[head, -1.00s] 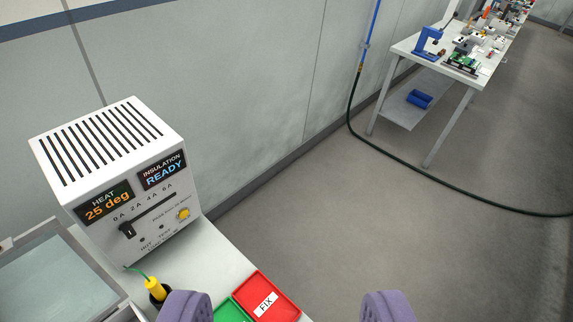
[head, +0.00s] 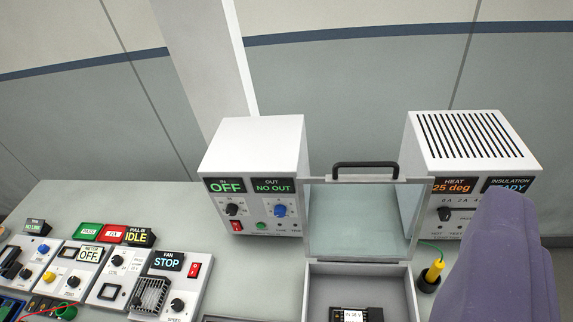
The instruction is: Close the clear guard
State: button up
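The clear guard (head: 358,222) is a see-through panel in a grey frame. It stands raised at the back of an open grey box (head: 318,291), with a black handle (head: 365,166) along its top edge. A small black module with a white label (head: 354,314) sits inside the box and is cut by the bottom edge. One purple finger of my gripper (head: 503,262) shows large at the lower right, to the right of the box and apart from the guard. The other finger is not in view, so the opening between them cannot be seen.
A white supply unit (head: 253,155) reading OFF stands behind the box on the left. A vented white heat tester (head: 468,140) stands behind on the right. A yellow plug (head: 433,270) in a black holder is close to my finger. Several control panels (head: 150,285) fill the left.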

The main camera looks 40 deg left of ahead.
aim_at(335, 178)
jog(key=u, duration=0.4)
jog(key=i+j, duration=0.2)
jog(key=i, duration=0.3)
jog(key=i+j+u, duration=0.15)
jog(key=i, duration=0.35)
